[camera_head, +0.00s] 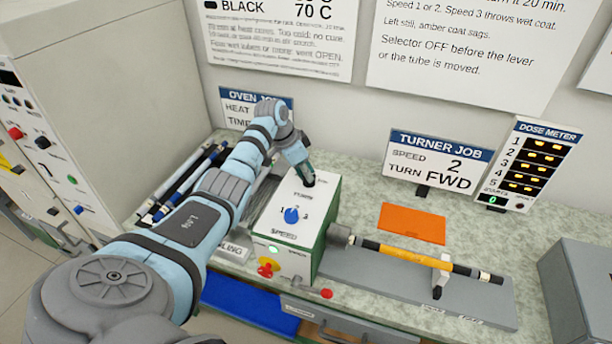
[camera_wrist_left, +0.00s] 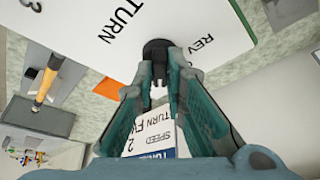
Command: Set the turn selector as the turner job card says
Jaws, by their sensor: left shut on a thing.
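The turner job card (camera_head: 437,165) stands at the back of the bench and reads SPEED 2, TURN FWD. The turner box (camera_head: 276,221) has a white sloped face and green sides. The black turn selector (camera_wrist_left: 158,50) sits on that face by the words TURN and REV. My left gripper (camera_head: 307,178) is shut on the selector, with its fingertips on both sides of it in the left wrist view. The selector's pointer is hidden, so I cannot tell its setting. The blue speed knob (camera_head: 291,215) is lower on the same face. My right gripper is out of view.
A yellow and black rod (camera_head: 408,254) extends right from the turner, over a support (camera_head: 441,274). An orange sheet (camera_head: 412,223) lies behind it. A red and yellow knob (camera_head: 267,267) and a lit green lamp are on the front. A dose meter (camera_head: 530,163) stands at right.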

